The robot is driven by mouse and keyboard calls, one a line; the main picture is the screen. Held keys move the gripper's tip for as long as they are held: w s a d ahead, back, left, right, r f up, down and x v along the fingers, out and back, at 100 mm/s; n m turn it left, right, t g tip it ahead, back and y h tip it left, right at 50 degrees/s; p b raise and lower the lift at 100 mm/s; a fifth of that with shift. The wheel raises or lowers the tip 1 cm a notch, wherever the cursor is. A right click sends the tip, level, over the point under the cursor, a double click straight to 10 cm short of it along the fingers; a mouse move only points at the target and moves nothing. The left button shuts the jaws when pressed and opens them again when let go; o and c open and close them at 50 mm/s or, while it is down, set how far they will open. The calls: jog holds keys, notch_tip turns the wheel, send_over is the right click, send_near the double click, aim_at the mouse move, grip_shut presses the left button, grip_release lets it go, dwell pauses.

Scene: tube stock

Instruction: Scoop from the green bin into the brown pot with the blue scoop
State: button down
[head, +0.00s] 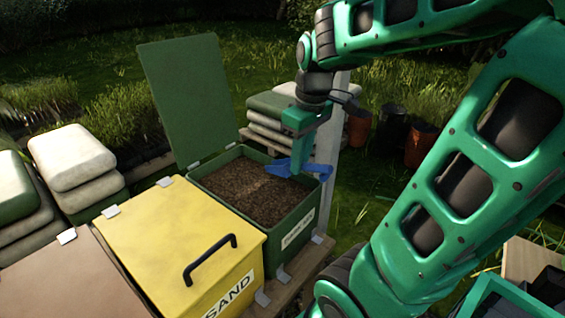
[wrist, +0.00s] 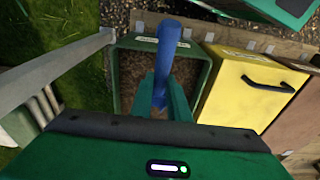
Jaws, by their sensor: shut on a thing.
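The green bin (head: 288,233) stands open with its lid (head: 190,95) raised, and brown, crumbly material (head: 245,190) fills it. My gripper (head: 302,160) is shut on the blue scoop (head: 282,168) above the right part of the bin. In the wrist view the scoop (wrist: 168,50) extends from between my fingers across the bin (wrist: 120,75). Whether the scoop holds any material is not visible. Brown pots (head: 420,143) stand on the grass at the right, beside a black one; which is the task's pot I cannot tell.
A shut yellow sand bin (head: 180,235) adjoins the green bin, with a brown-lidded bin (head: 65,285) beyond it. A grey post (head: 328,145) rises right beside the green bin. Stacked sacks (head: 70,157) stand behind. A green crate (head: 510,300) is at the lower right.

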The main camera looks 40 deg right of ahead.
aim_at(281, 174)
jog(key=shift+w+a, duration=0.1)
jog(key=shift+a, duration=0.1)
dwell(0.4)
jog(key=shift+w+a+f+g+h, duration=0.15)
jog(key=shift+w+f+g, duration=0.7)
jog(key=shift+f, duration=0.3)
jog(key=shift+w+a+f+g+h, duration=0.2)
jog(key=shift+w+f+g, duration=0.65)
jog(key=shift+f, duration=0.25)
jog(key=shift+w+a+f+g+h, duration=0.15)
jog(key=shift+w+f+g, duration=0.7)
jog(key=shift+f, duration=0.3)
jog(key=shift+w+a+f+t+y, duration=0.75)
jog(key=shift+w+f+t, duration=1.9)
jog(key=shift+w, duration=1.55)
jog(key=shift+s+d+r+t, duration=0.1)
jog(key=shift+s+r+t, duration=0.5)
jog(key=shift+r, duration=1.15)
jog(key=shift+s+d+r+t, duration=0.15)
jog(key=shift+s+r+t, duration=0.2)
jog(key=shift+s+r, duration=0.95)
jog(key=shift+s+d+r+t, duration=0.1)
jog(key=shift+s+r+t, duration=0.3)
jog(key=shift+r, duration=1.8)
jog(key=shift+w, duration=0.1)
